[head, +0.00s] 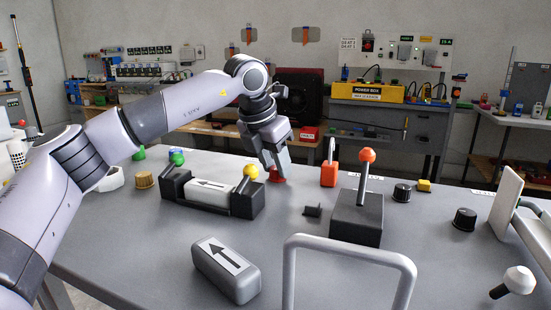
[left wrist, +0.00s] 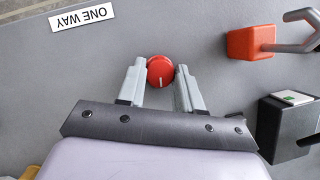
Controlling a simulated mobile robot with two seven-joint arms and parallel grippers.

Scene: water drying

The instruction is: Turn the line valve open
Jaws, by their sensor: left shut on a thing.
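A round red knob (head: 277,175) stands on the grey table, partly hidden by my left gripper in the head view. In the left wrist view the red knob (left wrist: 159,68) sits between the fingertips, and a short white line on it points toward the gripper's palm. No label shows that it is the line valve. My left gripper (head: 274,164) reaches down to the knob and is shut on it. Its two grey fingers (left wrist: 160,76) lie on either side of the knob. My right gripper is not in view.
An orange block with a lever (head: 329,173) and a dark box with an orange-balled lever (head: 356,218) stand right of the knob. A grey hoop (head: 350,250) rises in front.

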